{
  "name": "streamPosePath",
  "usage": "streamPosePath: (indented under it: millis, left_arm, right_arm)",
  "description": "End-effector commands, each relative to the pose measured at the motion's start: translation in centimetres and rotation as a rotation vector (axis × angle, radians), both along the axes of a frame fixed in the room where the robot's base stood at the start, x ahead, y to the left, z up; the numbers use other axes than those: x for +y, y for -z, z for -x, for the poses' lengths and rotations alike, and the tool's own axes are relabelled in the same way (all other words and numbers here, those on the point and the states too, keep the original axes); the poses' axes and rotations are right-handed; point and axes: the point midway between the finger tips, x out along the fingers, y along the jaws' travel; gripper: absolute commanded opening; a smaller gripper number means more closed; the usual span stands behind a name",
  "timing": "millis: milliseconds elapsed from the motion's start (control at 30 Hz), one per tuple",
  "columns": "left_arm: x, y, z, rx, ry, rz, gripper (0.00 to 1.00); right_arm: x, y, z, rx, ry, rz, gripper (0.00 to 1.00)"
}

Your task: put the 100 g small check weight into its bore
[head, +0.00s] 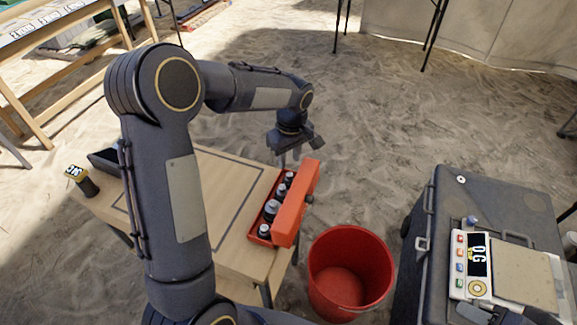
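An open red box (264,233) with a raised red lid (296,203) sits at the table's right edge. Several dark weights with pale tops stand in a row in it, including one near the middle (271,211). Their markings are too small to read, so I cannot tell which is the 100 g small one, nor see an empty bore. My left gripper (290,160) points down just above the box's far end. Whether its fingers hold anything is unclear. Dark parts at the bottom right edge may be my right gripper, but I cannot make out its fingers.
A red bucket (350,262) stands on the sand right of the wooden table (225,215). A grey case (492,190) bears a scale (520,275) reading 0 g and a small knob-like object (473,220). A black-and-yellow object (82,181) stands at the table's left corner.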

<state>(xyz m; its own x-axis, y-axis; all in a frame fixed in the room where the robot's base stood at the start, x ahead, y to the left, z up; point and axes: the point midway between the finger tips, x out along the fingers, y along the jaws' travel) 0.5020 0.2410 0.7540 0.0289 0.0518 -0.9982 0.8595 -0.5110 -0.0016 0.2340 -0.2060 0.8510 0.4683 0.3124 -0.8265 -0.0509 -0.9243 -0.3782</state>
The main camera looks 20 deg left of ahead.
Motion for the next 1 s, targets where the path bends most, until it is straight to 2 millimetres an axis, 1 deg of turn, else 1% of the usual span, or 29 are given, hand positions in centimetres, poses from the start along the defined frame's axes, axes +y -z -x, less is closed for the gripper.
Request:
streamPosePath:
  millis: [33,100,200,333,400,467,567,633,733,767,800,867,900,1000]
  left_arm:
    - [-0.1,-1.4,-0.1,-0.004,0.0,0.0,0.31]
    - [-0.1,-2.7,0.0,-0.004,-0.002,0.001,0.31]
    - [-0.2,-4.1,0.0,-0.003,0.0,0.001,0.31]
    - [-0.2,-5.2,0.1,-0.004,0.001,0.001,0.31]
    - [-0.1,-5.8,0.7,-0.008,0.014,0.01,0.31]
    - [0.1,-6.8,1.6,-0.022,0.043,0.026,0.31]
    - [0.6,-8.9,4.6,-0.064,0.135,0.071,0.31]
    - [0.8,-10.4,7.6,-0.11,0.224,0.108,0.31]
    - [0.6,-12.0,12.3,-0.192,0.366,0.15,0.31]
    - [0.5,-12.3,13.7,-0.22,0.408,0.159,0.31]
    - [0.3,-12.6,15.5,-0.257,0.464,0.167,0.31]
    - [-0.2,-12.8,18.1,-0.314,0.546,0.174,0.31]
    - [-0.6,-12.7,19.7,-0.352,0.598,0.175,0.31]
    - [-1.7,-12.2,23.0,-0.439,0.711,0.165,0.31]
  right_arm:
    - [0.0,-0.4,0.0,0.0,0.0,0.0,0.43]
    - [0.0,-0.6,0.0,0.0,0.0,0.0,0.43]
    - [0.0,-0.7,0.0,0.0,0.0,0.0,0.43]
    - [0.0,-0.9,0.0,0.0,0.0,0.0,0.43]
    - [0.0,-0.9,0.0,0.0,0.0,0.0,0.43]
    - [0.0,-0.9,0.0,0.0,0.0,0.0,0.43]
    - [0.0,-0.9,0.0,0.0,0.0,0.0,0.43]
    - [0.0,-0.9,0.0,0.0,0.0,0.0,0.43]
    - [0.0,-0.9,0.0,0.0,0.0,0.0,0.43]
    - [0.0,-0.9,0.0,0.0,0.0,0.0,0.43]
    - [0.0,-0.9,0.0,0.0,0.0,0.0,0.43]
    - [0.0,-0.9,0.0,0.0,0.0,0.0,0.43]
    - [0.0,-0.9,0.0,0.0,0.0,0.0,0.43]
    - [0.0,-0.9,0.0,0.0,0.0,0.0,0.43]
